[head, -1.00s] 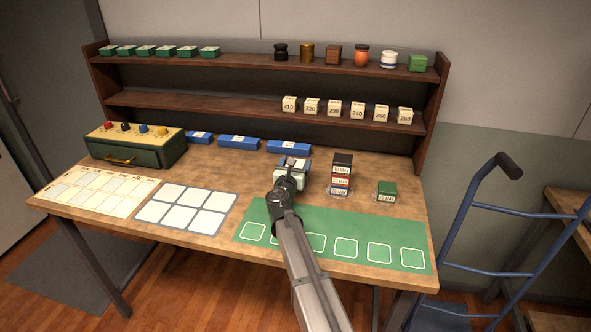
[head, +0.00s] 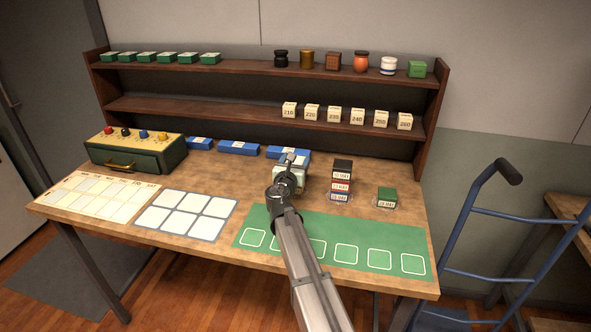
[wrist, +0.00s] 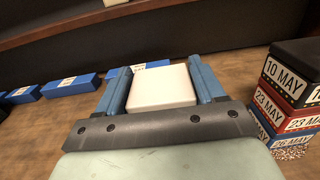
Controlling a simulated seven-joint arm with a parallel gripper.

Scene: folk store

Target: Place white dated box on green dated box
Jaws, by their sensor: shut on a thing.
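My gripper (wrist: 162,92) is shut on a white box (wrist: 161,88), which shows between its two blue fingers in the wrist view. In the head view my gripper (head: 290,162) is over the back middle of the table, left of the stack, and its body hides most of the white box. The green dated box (head: 387,196) sits on a clear base at the right of the table, apart from my gripper. Its label is too small to read surely.
A stack of dated boxes, black (head: 342,168), red (head: 341,184) and blue (wrist: 267,133), stands between my gripper and the green box. Blue boxes (head: 238,148) line the back. The green mat (head: 330,226) with white outlines is clear in front.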

